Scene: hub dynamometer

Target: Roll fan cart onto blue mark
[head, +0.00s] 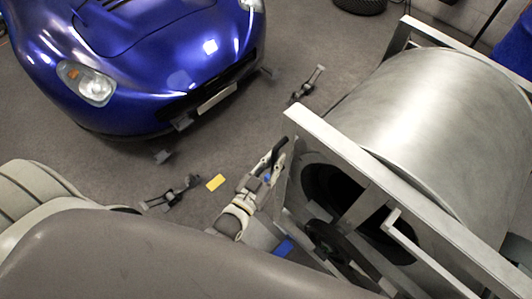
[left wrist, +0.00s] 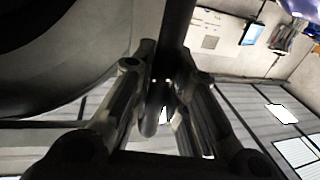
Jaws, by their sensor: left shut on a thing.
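The fan cart (head: 430,110) is a big silver drum fan in a pale metal frame, filling the right of the head view. Its dark round opening faces the lower left. A blue mark (head: 285,247) shows on the floor beside the cart's lower frame, partly hidden by the cart and my arm. My left gripper (head: 273,162) is at the cart's near left side, shut on a dark bar. In the left wrist view the two fingers close around this dark bar (left wrist: 178,28), which runs up out of the picture. My right gripper is not in view.
A yellow mark (head: 215,182) lies on the grey floor left of my gripper. A blue car (head: 160,60) stands at the upper left. Dark metal floor fittings (head: 172,193) lie near it, another (head: 307,85) between car and cart. A tyre (head: 359,5) is at the back.

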